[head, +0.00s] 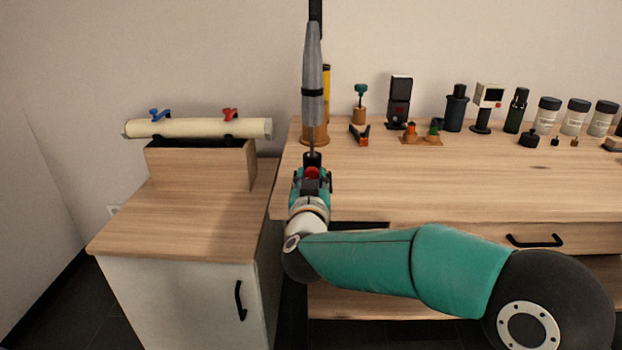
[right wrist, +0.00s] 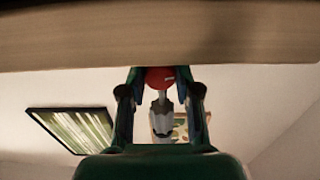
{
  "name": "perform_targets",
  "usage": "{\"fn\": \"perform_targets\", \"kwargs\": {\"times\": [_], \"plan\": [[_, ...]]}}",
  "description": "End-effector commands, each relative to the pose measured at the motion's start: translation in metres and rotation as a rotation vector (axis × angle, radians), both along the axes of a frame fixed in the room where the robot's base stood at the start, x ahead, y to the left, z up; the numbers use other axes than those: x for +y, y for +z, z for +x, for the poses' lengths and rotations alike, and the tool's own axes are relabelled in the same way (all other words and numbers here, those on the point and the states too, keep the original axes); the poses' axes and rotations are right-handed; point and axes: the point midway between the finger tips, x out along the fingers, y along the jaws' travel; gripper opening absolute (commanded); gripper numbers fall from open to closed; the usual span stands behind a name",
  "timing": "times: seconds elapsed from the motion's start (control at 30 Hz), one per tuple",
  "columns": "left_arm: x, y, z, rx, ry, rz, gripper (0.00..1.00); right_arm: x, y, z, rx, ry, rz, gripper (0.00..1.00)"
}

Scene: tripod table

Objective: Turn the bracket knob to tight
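A red rounded knob (right wrist: 160,77) sits between the fingers of my right gripper in the right wrist view, with the fingertips against its sides. In the head view the red knob (head: 312,173) shows between the fingers of my right gripper (head: 312,180), at the table's left end. A tall grey folded thing (head: 312,70) with a black band and a black lower end (head: 312,157) rises upright just above the gripper. A grey-white part (right wrist: 161,120) shows beyond the knob in the right wrist view. The knob's marking cannot be read. My left gripper is out of view.
A pale tube (head: 195,128) with blue (head: 159,114) and red (head: 230,113) wing-shaped handles lies on a wooden block on the left cabinet (head: 190,205). Small tools and jars (head: 574,117) line the back of the wooden table (head: 450,185). Its front middle is clear.

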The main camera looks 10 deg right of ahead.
Motion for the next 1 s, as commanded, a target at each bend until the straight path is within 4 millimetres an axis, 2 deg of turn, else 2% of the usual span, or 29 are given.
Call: {"fn": "perform_targets", "kwargs": {"times": [0.03,0.07,0.47,0.67,1.0], "plan": [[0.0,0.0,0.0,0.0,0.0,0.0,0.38,0.0,0.0,0.0,0.0,0.0,0.0,0.04],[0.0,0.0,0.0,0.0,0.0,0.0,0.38,0.0,0.0,0.0,0.0,0.0,0.0,0.0],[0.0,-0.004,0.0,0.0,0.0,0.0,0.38,0.0,-0.001,0.0,-0.016,0.001,0.054,0.0],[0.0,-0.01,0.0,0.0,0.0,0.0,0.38,0.0,-0.001,0.0,-0.047,0.001,0.163,0.0],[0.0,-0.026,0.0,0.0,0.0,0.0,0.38,0.0,-0.003,0.0,-0.126,0.001,0.455,0.0]]}}
